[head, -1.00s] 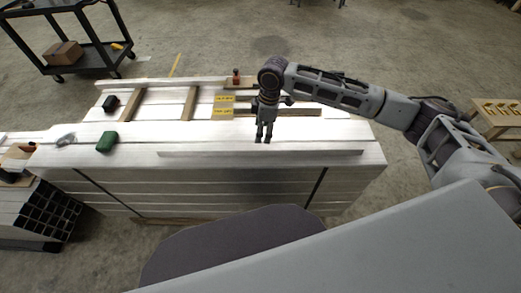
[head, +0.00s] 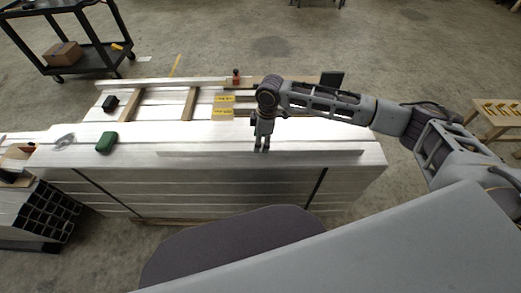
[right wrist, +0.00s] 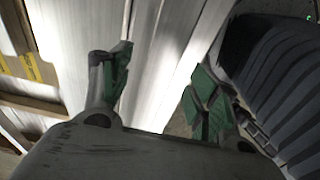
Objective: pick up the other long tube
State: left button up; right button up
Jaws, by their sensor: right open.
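A long, thin silvery tube (head: 320,153) lies along the near edge of the pale stack (head: 350,134). Another long tube (head: 180,81) lies along the far side of the stack's top. My left gripper is not in view.
A green block (head: 107,142), a clear crumpled item (head: 65,141) and a black block (head: 110,103) lie on the left of the stack. A dark cart (head: 85,58) stands back left.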

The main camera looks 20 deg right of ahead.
aim_at(261, 150)
notch_tip(261, 150, down, 3)
jog(key=shift+a+f, duration=0.1)
jog(key=shift+f, duration=0.75)
jog(key=c, duration=1.3)
grip_shut()
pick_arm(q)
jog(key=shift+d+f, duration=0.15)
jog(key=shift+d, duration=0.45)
pick_arm(e)
jog(key=shift+r, duration=0.15)
